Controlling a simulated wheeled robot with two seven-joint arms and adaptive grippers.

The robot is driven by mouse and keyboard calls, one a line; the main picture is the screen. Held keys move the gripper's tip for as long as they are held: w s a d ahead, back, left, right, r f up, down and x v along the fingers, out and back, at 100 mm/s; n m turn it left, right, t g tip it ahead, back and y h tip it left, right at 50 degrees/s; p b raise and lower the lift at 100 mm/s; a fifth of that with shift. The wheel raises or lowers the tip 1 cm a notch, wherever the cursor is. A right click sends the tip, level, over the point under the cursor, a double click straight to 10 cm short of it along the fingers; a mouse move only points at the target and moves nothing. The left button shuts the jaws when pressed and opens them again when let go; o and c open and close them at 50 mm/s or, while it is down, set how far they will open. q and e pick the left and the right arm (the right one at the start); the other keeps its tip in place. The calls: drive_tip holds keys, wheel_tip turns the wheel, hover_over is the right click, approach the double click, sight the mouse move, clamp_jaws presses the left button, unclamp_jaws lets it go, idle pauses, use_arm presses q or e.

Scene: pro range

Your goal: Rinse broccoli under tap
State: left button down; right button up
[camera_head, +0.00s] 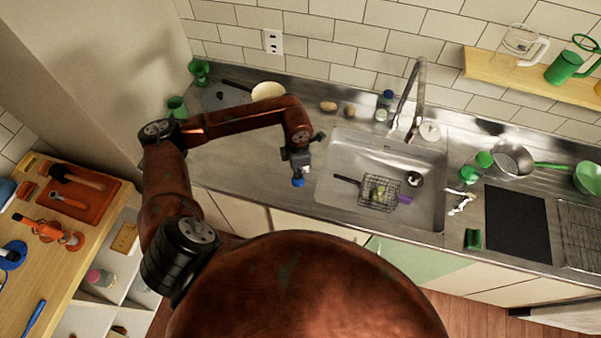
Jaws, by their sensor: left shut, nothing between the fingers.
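The metal tap (418,95) stands behind the steel sink (345,150), its spout rising over the back edge. A wire basket (368,204) with a dark handle lies in the sink. A small yellow-green piece (379,192), which looks like the broccoli, sits in the basket, partly hidden by the wires. My left gripper (298,180) is shut and empty, pointing down near the sink's left front edge, apart from the basket. A blue patch shows at its tip. No running water can be made out. My right gripper is not in view.
A purple item (405,199) lies beside the basket. A bottle (384,105) stands behind the sink. Green cups (484,159), a colander (513,160) and a dark board (517,224) are to the right. The steel counter left of the sink has free room.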

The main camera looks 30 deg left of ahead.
use_arm(q)
drive_tip(key=shift+f, duration=0.1)
idle(0.5)
drive_tip(key=shift+f+b, duration=2)
drive_tip(key=shift+f, duration=0.1)
drive_tip(key=shift+r, duration=0.15)
idle(1.3)
drive_tip(key=shift+r+g+p, duration=0.3)
drive_tip(key=shift+r+g, duration=0.2)
drive_tip(key=shift+g, duration=0.1)
drive_tip(key=shift+r+g+h, duration=0.3)
drive_tip(key=shift+r+g, duration=0.3)
drive_tip(key=shift+g, duration=0.1)
drive_tip(key=shift+s+p+v, duration=0.2)
drive_tip(key=shift+p+v, duration=0.2)
drive_tip(key=shift+v, duration=0.45)
drive_tip(key=shift+s+p+v, duration=0.15)
drive_tip(key=shift+p+v, duration=0.3)
drive_tip(key=shift+v, duration=0.35)
drive_tip(key=shift+s+p+v, duration=0.2)
drive_tip(key=shift+p+v, duration=0.2)
drive_tip(key=shift+v, duration=0.45)
drive_tip(key=shift+d+r, duration=0.1)
drive_tip(key=shift+d, duration=0.1)
